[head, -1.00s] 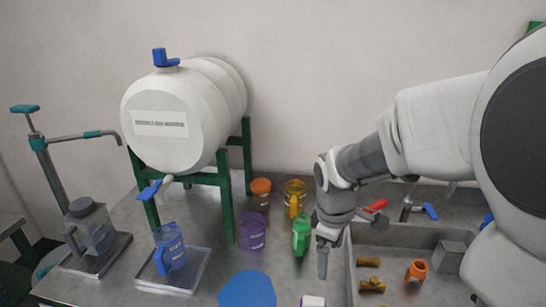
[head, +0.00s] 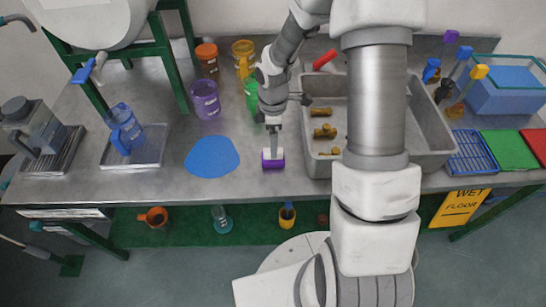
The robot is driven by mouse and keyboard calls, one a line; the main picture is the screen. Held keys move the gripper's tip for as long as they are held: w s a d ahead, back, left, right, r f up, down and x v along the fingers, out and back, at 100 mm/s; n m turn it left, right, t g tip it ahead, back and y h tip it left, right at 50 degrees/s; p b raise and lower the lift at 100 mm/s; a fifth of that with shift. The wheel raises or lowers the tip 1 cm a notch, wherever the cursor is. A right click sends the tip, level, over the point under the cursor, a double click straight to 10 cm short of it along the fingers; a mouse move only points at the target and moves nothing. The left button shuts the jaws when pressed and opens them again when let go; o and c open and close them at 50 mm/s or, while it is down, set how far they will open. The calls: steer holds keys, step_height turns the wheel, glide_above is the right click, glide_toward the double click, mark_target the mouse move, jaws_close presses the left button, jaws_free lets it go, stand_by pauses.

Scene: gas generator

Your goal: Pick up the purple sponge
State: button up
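The purple sponge (head: 273,163), a small block with a white top and a purple lower part, lies near the front edge of the metal counter, left of the sink. My gripper (head: 272,150) points down right over it, with its tip at the sponge's top. The fingers look narrow from this side. I cannot tell whether they are apart or closed on the sponge.
A blue round mat (head: 212,157) lies just left of the sponge. The sink (head: 432,150), with brass fittings inside, is close on the right.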

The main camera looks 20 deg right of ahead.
step_height(320, 180, down, 8)
steer(key=shift+f, duration=0.1)
stand_by(0.4)
steer(key=shift+c, duration=0.2)
steer(key=c, duration=1.4)
steer(key=shift+r, duration=0.2)
